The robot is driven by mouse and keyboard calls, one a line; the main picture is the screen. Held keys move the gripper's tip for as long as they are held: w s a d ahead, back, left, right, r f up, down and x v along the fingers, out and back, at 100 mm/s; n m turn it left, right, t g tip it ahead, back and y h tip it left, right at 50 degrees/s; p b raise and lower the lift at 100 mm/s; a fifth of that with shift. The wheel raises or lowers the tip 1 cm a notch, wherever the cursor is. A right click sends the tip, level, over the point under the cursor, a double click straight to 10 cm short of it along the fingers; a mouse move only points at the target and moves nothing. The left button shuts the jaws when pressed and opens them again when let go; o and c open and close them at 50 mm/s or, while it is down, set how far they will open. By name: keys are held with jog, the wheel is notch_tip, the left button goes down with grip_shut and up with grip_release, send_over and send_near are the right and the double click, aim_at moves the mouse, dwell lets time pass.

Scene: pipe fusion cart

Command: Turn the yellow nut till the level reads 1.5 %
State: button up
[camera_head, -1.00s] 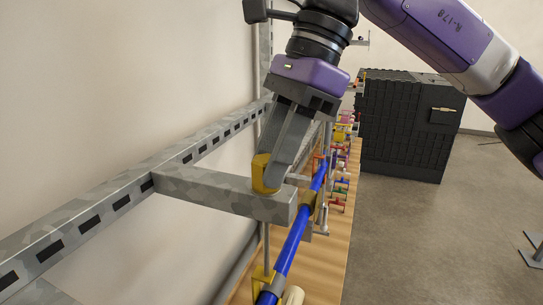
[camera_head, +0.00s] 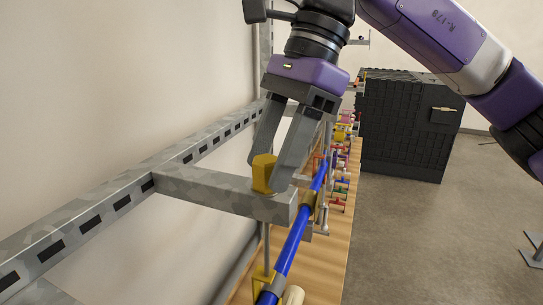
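The yellow nut (camera_head: 263,174) sits on top of the grey metal bracket arm (camera_head: 215,190) that sticks out from the wall rail. My gripper (camera_head: 265,168) points down at the nut with its two grey fingers spread, one behind and left of the nut and one to its right. The right finger is very close to the nut; I cannot tell whether it touches. A thin rod (camera_head: 266,245) hangs below the bracket to a yellow hanger (camera_head: 264,276) around the blue pipe (camera_head: 297,240). No level or reading can be made out.
The slotted wall rail (camera_head: 95,212) runs along the left wall. A wooden bench (camera_head: 325,262) with several coloured clamps lies under the pipe. A black cabinet (camera_head: 403,130) stands behind. The floor on the right is mostly clear, with a grey stand at the edge.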

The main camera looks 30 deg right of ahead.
jog(key=v, duration=0.8)
jog(key=shift+b, duration=0.3)
jog(key=shift+f, duration=0.1)
dwell(1.0)
